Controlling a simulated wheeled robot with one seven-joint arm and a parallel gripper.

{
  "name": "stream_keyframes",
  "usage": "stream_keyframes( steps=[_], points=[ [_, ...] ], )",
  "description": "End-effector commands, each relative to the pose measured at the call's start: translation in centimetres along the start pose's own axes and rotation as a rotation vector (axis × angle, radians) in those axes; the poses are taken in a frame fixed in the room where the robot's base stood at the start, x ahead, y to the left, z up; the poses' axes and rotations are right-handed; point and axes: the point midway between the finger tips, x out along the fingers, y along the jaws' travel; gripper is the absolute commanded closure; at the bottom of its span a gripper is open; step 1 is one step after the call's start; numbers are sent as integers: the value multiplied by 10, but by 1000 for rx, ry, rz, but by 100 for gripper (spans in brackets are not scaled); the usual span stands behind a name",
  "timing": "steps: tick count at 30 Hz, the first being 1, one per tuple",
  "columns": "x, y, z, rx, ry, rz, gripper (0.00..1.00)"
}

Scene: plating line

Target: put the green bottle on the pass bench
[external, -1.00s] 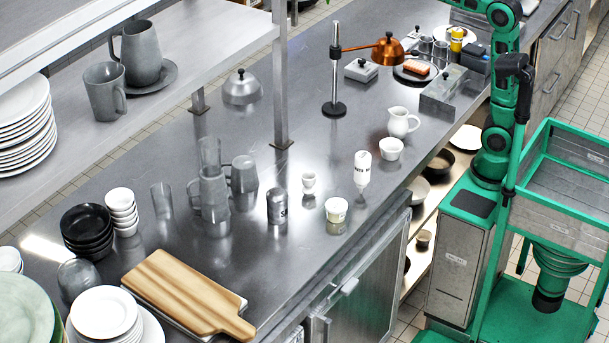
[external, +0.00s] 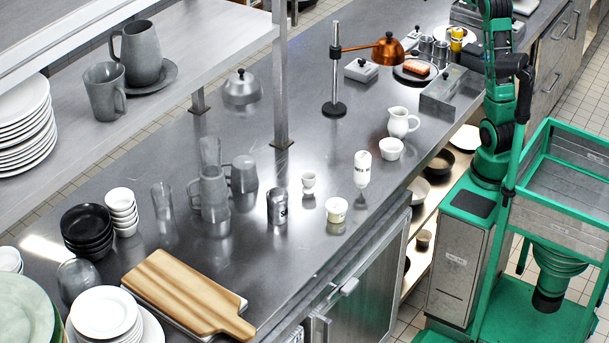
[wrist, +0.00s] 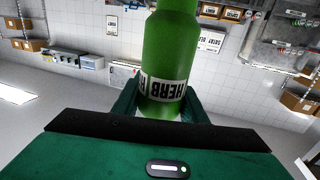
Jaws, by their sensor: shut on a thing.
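In the wrist view a green bottle (wrist: 172,50) with a white label reading "HERB" stands between the jaws of my gripper (wrist: 160,105). My gripper is shut on it, and its neck runs out of the top of the picture.
A lamp with a copper shade (external: 387,50) stands farther back. Bare steel shows between the lamp and the glasses.

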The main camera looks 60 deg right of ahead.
Motion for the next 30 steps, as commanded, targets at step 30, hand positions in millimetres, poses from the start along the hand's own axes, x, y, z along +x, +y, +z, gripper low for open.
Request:
stream_keyframes(
  steps=[30],
  points=[
    [-265, 423, 124, 0, -1, 596, 72]
  ],
)
